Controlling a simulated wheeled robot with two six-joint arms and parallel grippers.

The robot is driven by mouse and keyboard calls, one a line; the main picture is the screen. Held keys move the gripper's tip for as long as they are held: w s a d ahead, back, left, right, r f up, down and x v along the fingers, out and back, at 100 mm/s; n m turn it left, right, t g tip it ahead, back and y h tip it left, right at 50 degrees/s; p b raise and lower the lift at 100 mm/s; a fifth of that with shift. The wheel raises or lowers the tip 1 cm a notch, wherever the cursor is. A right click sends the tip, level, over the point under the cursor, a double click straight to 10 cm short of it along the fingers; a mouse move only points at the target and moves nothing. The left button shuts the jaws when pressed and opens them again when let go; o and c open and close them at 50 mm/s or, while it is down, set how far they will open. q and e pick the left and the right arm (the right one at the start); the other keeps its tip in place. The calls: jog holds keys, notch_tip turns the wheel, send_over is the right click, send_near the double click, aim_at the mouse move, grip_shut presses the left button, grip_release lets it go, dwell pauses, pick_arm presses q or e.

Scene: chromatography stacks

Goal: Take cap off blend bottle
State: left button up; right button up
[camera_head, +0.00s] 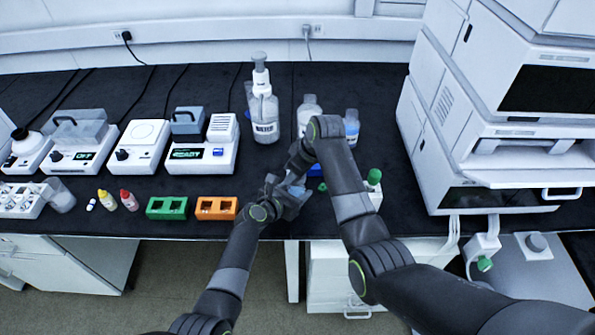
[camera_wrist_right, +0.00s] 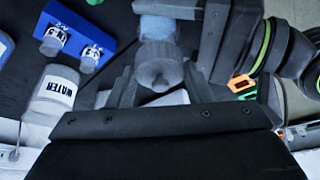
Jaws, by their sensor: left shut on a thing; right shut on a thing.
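The blend bottle, clear with bluish contents, is in the right wrist view (camera_wrist_right: 160,27). Its grey ridged cap (camera_wrist_right: 158,70) sits against the bottle's end, in line with it. My right gripper (camera_wrist_right: 160,82) is shut on the cap, one finger on each side. My left gripper (camera_head: 287,193) is shut on the bottle near the table's front edge; its dark jaws also show beside the bottle in the right wrist view (camera_wrist_right: 212,35). In the head view my right arm and hand hide the cap and most of the bottle. No label on this bottle is readable.
A blue rack (camera_wrist_right: 75,22) with labelled vials and a WATER bottle (camera_wrist_right: 52,95) stand close by. A green-capped bottle (camera_head: 374,188) stands right of my right arm. Orange (camera_head: 216,214) and green (camera_head: 167,214) racks lie left. A white instrument stack (camera_head: 480,165) bounds the right.

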jog(key=shift+r, duration=0.1)
jog(key=shift+r, duration=1.9)
pick_arm(q)
jog(key=o, duration=1.4)
jog(key=shift+o, duration=0.2)
